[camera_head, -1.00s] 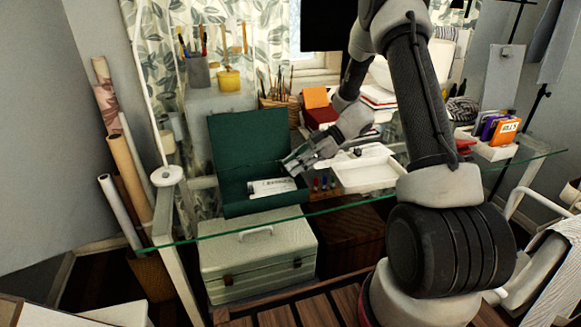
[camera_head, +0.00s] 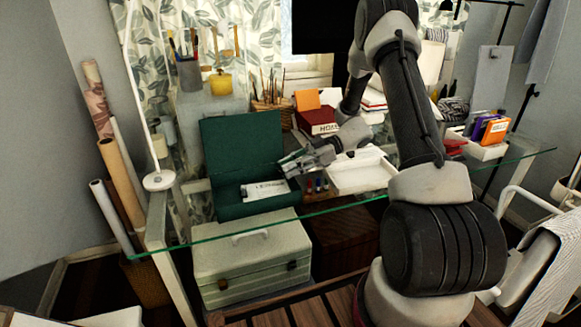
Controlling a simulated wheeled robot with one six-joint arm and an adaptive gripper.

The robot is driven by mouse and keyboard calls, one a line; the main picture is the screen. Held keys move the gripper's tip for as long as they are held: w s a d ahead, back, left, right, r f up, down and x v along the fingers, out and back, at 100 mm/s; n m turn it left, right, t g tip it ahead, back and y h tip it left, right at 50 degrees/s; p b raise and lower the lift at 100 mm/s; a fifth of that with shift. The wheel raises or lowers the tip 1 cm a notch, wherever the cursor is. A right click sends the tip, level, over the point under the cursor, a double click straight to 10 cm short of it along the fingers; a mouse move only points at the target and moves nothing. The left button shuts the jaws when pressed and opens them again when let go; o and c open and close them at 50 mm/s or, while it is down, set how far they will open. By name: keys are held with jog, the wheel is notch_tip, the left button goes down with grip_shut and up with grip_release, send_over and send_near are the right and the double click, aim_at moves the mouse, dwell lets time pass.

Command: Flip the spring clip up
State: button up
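A dark green box file (camera_head: 240,212) stands open on the glass desk, its lid (camera_head: 240,140) raised at the back. A white printed sheet or label (camera_head: 265,190) lies inside. I cannot make out the spring clip; it is too small or hidden. My gripper (camera_head: 284,168) reaches in from the right, its fingertips over the right side of the box, near the lid's right edge and above the white sheet. I cannot tell whether it touches anything or whether its fingers are apart. Nothing is visibly held.
A white tray (camera_head: 362,174) lies right of the box, with small bottles (camera_head: 316,186) between them. A red box (camera_head: 318,118) and a brush basket (camera_head: 273,112) stand behind. A pale case (camera_head: 252,262) is below the glass edge. Wrapping rolls (camera_head: 120,180) lean at left.

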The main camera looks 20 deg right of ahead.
jog(key=o, duration=0.3)
jog(key=v, duration=1.2)
